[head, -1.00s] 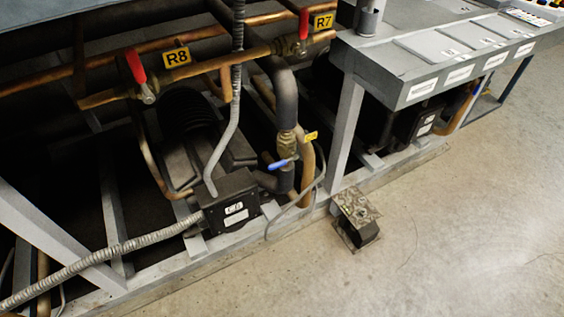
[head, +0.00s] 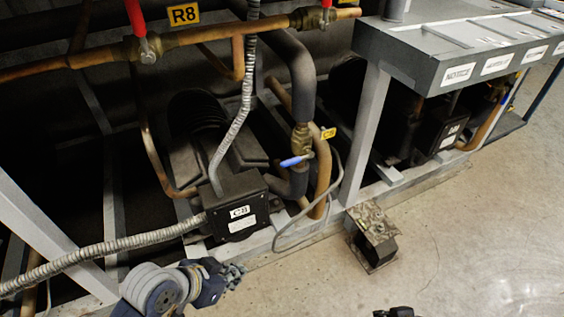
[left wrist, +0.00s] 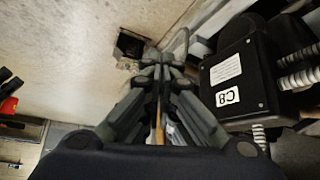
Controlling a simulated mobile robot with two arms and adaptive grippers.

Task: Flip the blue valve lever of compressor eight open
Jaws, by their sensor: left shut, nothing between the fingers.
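The blue valve lever (head: 296,161) sits on a brass valve (head: 301,138) in the thick dark vertical pipe. It points left, crosswise to the pipe. A yellow tag (head: 328,133) hangs beside the valve. The black box marked C8 (head: 238,208) is left of and below the lever; it also shows in the left wrist view (left wrist: 230,85). My left gripper (head: 236,272) is low in front of this box, shut and empty, apart from the lever. Its closed fingers show in the left wrist view (left wrist: 163,68). A dark piece at the head view's bottom edge may be my right gripper (head: 395,312).
A copper pipe (head: 200,40) with red-handled valves runs above, near the R8 label (head: 184,14). A ribbed conduit (head: 110,248) crosses at lower left. A grey frame post (head: 362,130) stands right of the lever.

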